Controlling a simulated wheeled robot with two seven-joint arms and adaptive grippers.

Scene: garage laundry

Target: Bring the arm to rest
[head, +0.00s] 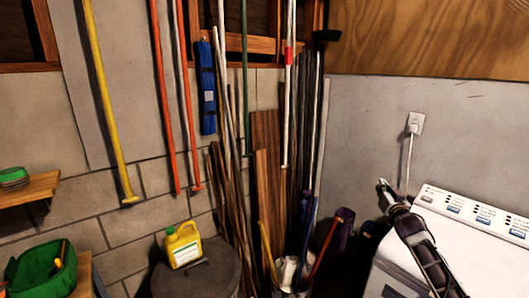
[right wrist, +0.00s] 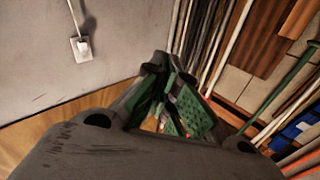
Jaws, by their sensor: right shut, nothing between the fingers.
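My right arm (head: 424,243) comes in from the lower right of the head view and reaches over the white appliance (head: 392,272). Its gripper (head: 382,185) is raised in front of the grey wall, left of the wall outlet. In the right wrist view the dark fingers (right wrist: 158,62) with green pads come together at their tips. The gripper is shut and holds nothing. My left gripper is in neither view.
Long poles and boards (head: 270,165) lean in the corner. A yellow jug (head: 183,244) stands on a dark lidded bin (head: 205,278). A white plug and cord (head: 408,150) hang from the outlet (head: 416,122). A green tub (head: 35,272) sits at the lower left.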

